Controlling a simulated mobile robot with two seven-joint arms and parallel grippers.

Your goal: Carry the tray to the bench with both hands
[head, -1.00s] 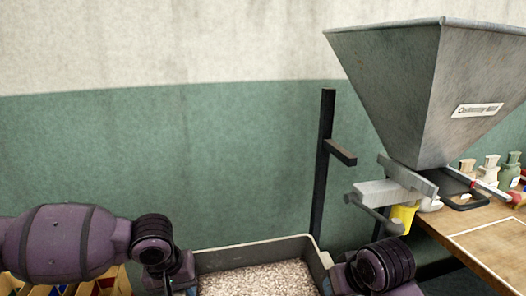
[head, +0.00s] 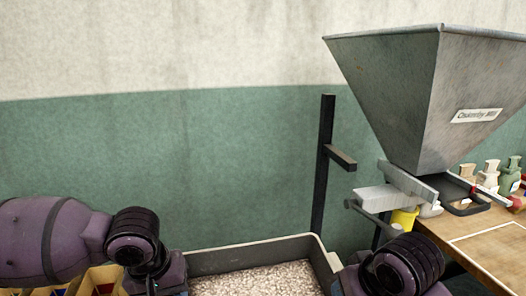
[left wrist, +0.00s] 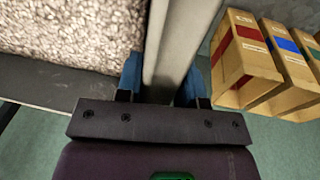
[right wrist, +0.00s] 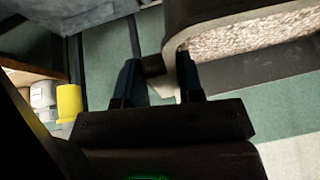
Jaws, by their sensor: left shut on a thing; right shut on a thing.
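The tray (head: 258,244) is a grey, deep-walled pan filled with pale speckled grain (head: 255,278), at the bottom middle of the head view. My left gripper (left wrist: 160,82) is shut on the tray's wall (left wrist: 180,35), with a blue finger on each side. My right gripper (right wrist: 160,78) is shut on the tray's edge near a corner; the tray wall (right wrist: 250,28) runs off to the right. In the head view both gripper tips are hidden by my wrists. The wooden bench (head: 440,226) is at the right, with a white outlined area on its top.
A metal hopper mill (head: 405,85) overhangs the bench's left side, its spout and crank reaching towards the tray. A dark upright post (head: 323,165) stands behind the tray. A yellow cup (head: 404,219) and bottles (head: 490,170) are by the bench. Boxes with coloured bands (left wrist: 245,50) are below left.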

